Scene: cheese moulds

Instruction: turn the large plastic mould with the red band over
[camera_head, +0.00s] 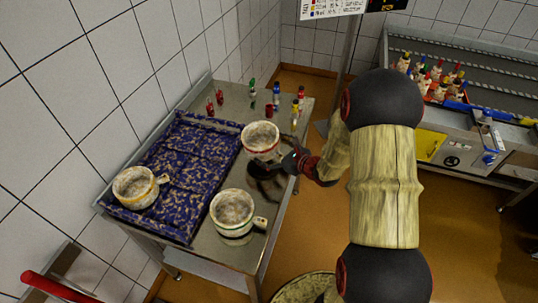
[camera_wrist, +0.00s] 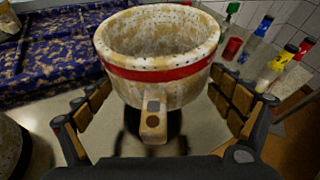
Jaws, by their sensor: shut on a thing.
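The large mould with the red band (camera_head: 261,138) is upright, its open top facing up, at the right of the blue patterned mat (camera_head: 190,150). Its wall is whitish and stained, with small holes. In the wrist view the mould (camera_wrist: 160,62) fills the space between my fingers, its handle toward my palm. My gripper (camera_wrist: 160,92) is shut on it, one finger on each side. In the head view my gripper (camera_head: 272,163) reaches it from the right. A dark patch shows under it; I cannot tell how high it is held.
A yellow-banded mould (camera_head: 134,187) stands on the mat's left part. Another mould (camera_head: 232,215) stands near the table's front. Several small coloured bottles (camera_head: 276,92) stand at the back of the metal table (camera_head: 200,248). A tiled wall is at left. Bare metal shows between mat and right edge.

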